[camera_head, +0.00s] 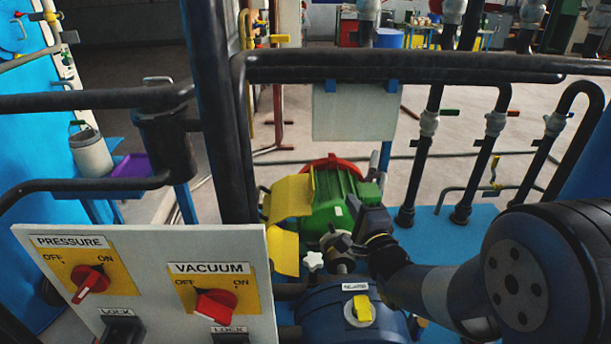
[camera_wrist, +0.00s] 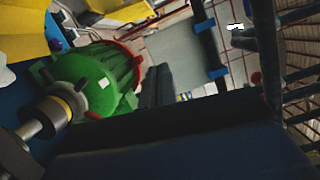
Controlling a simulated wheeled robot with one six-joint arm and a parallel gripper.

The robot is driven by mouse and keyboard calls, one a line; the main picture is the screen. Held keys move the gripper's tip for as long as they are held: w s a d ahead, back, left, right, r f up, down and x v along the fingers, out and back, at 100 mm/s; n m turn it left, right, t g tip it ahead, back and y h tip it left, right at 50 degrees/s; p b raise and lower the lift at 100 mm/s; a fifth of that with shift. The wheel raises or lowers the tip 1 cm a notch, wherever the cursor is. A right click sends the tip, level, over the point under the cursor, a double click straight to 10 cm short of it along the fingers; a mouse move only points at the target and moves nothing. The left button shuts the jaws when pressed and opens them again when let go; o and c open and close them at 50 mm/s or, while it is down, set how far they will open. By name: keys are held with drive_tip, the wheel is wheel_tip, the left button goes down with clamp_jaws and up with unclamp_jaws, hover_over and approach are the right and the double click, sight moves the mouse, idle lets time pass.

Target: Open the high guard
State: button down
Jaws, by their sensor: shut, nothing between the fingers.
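Two yellow guard pieces show in the head view, left of the green motor (camera_head: 337,200). The upper yellow guard (camera_head: 290,197) stands tilted up beside the motor, and the lower yellow guard (camera_head: 284,250) hangs below it. I cannot tell for sure which is the high guard. Yellow also shows in the wrist view (camera_wrist: 105,32), at the top left. The metal shaft coupling (camera_head: 340,245) beside the motor is uncovered; it also shows in the wrist view (camera_wrist: 42,117). My gripper (camera_head: 368,218) is shut and empty, just right of the coupling and apart from both yellow pieces.
A blue pump body (camera_head: 345,310) and a white star knob (camera_head: 313,260) sit below the coupling. Black pipes (camera_head: 400,65) cross above the motor. The control panel (camera_head: 150,285) with red switches stands at front left. Vertical pipes (camera_head: 490,150) rise at right.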

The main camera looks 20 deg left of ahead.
sight(310, 183)
drive_tip(key=w+a+p, duration=0.4)
drive_tip(key=w+a, duration=0.2)
drive_tip(key=a, duration=0.3)
drive_tip(key=shift+a+r, duration=0.35)
drive_tip(key=shift+r, duration=0.1)
drive_tip(key=shift+s+a+b, duration=0.35)
drive_tip(key=shift+a+b, duration=0.15)
drive_tip(key=shift+a, duration=0.15)
drive_tip(key=shift+s+a+b, duration=0.3)
drive_tip(key=shift+a+b, duration=0.2)
drive_tip(key=shift+a, duration=0.1)
drive_tip(key=shift+s+a+r, duration=0.2)
drive_tip(key=shift+a+r, duration=0.1)
drive_tip(key=shift+a, duration=0.15)
